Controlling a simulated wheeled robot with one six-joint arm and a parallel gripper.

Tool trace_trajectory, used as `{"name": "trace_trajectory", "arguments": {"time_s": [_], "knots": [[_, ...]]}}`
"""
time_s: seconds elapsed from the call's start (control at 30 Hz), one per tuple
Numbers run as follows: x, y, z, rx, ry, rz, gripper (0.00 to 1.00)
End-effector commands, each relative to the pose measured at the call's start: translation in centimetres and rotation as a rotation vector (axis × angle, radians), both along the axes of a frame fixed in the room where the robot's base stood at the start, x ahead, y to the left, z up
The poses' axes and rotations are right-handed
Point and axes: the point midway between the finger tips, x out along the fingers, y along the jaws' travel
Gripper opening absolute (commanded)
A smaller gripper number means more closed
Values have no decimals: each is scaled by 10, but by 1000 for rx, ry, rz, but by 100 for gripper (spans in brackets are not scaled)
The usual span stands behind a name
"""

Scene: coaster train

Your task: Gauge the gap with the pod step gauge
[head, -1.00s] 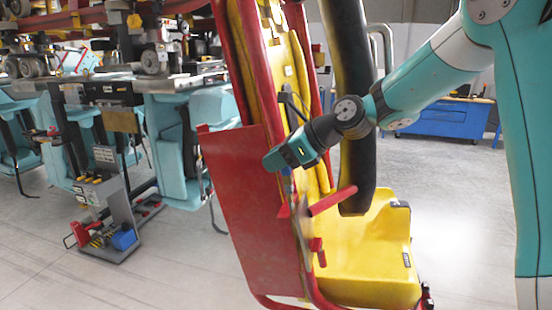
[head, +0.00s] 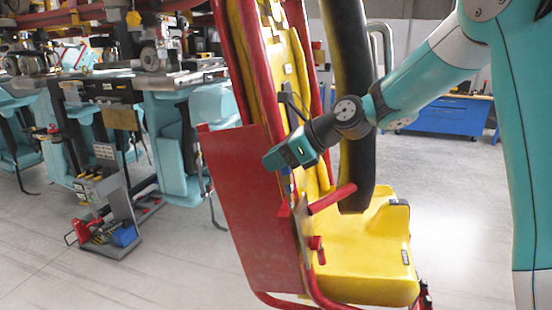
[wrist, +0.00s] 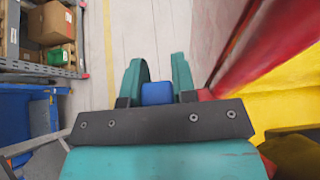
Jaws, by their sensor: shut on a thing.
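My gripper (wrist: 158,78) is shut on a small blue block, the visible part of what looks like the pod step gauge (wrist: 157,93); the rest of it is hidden. In the head view my gripper (head: 284,160) is beside the red panel's upper right edge, in front of the pod, with a bit of blue below it. The pod is a yellow seat (head: 372,245) with a red frame and a large red panel (head: 240,200). I cannot make out the gap, or whether the gauge touches the pod.
A black padded bar (head: 350,100) hangs over the seat, close behind my wrist. A red bar (head: 332,199) sticks out below my gripper. Blue cabinets (head: 450,117) stand behind.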

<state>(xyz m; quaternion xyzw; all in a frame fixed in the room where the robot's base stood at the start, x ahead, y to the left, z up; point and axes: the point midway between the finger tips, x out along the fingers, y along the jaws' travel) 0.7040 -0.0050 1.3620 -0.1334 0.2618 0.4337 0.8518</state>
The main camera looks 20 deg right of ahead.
Motion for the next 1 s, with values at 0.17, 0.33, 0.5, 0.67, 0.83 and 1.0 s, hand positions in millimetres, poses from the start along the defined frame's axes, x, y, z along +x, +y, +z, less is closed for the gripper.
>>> {"name": "trace_trajectory", "arguments": {"time_s": [0.17, 0.33, 0.5, 0.67, 0.83, 1.0], "knots": [[0, 0, -3, 1, -1, 0, 0], [-1, -1, -6, 0, 0, 0, 0], [-1, -2, -9, 0, 0, 0, 0], [-2, -2, -12, 0, 0, 0, 0], [-2, -3, -16, 0, 1, -1, 0], [-3, -4, -19, 0, 0, 0, 0]]}}
